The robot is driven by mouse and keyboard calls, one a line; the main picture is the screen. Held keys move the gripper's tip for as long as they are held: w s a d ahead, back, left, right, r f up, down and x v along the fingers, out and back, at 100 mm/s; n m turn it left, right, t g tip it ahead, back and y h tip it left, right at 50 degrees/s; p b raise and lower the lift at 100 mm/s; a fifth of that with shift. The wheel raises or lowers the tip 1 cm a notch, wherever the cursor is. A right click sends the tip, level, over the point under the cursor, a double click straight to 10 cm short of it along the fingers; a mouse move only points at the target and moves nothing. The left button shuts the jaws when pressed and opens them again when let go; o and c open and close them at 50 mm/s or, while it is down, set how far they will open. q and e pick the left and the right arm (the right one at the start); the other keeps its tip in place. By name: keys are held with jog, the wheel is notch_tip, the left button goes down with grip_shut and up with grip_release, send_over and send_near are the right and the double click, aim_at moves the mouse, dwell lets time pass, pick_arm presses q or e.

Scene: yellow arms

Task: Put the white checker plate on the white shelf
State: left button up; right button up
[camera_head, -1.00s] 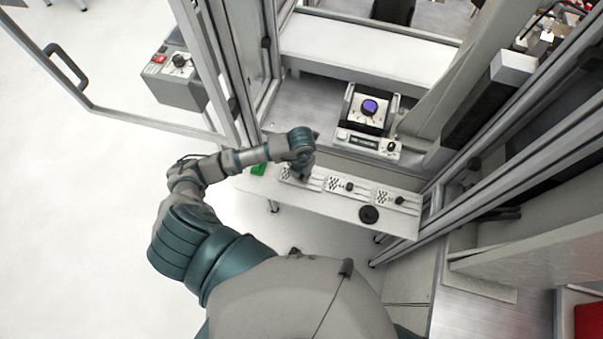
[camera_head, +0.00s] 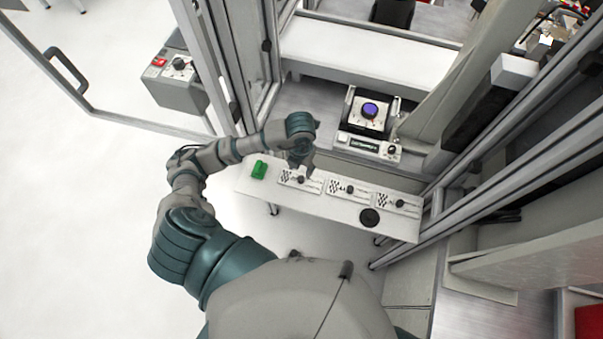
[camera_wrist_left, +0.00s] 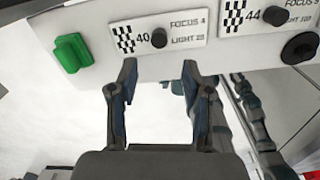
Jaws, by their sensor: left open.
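Three white checker plates lie in a row on the white shelf (camera_head: 325,207). The leftmost plate (camera_head: 312,187), marked 40 in the wrist view (camera_wrist_left: 185,24), has a checker patch and a dark round knob (camera_wrist_left: 159,38). The middle plate (camera_head: 337,191), marked 44 in the wrist view (camera_wrist_left: 270,18), and the right plate (camera_head: 388,203) look alike. My left gripper (camera_head: 298,166) is over the leftmost plate and hides part of it. In the wrist view the left gripper (camera_wrist_left: 160,66) is open and empty, its two fingers apart below the plate 40 in the picture. My right gripper is not in view.
A green block (camera_head: 259,170) sits at the shelf's left end and a black disc (camera_head: 369,217) near its front right. Behind stands a device with a purple lens (camera_head: 370,108). Metal frame posts (camera_head: 480,190) rise on the right; a grey control box (camera_head: 178,82) hangs on the left.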

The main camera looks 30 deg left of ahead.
pick_arm(q)
notch_tip(320, 180, up, 4)
jog(key=shift+a+r, duration=0.1)
jog(key=shift+r, duration=0.05)
dwell(0.3)
jog(key=shift+s, duration=0.1)
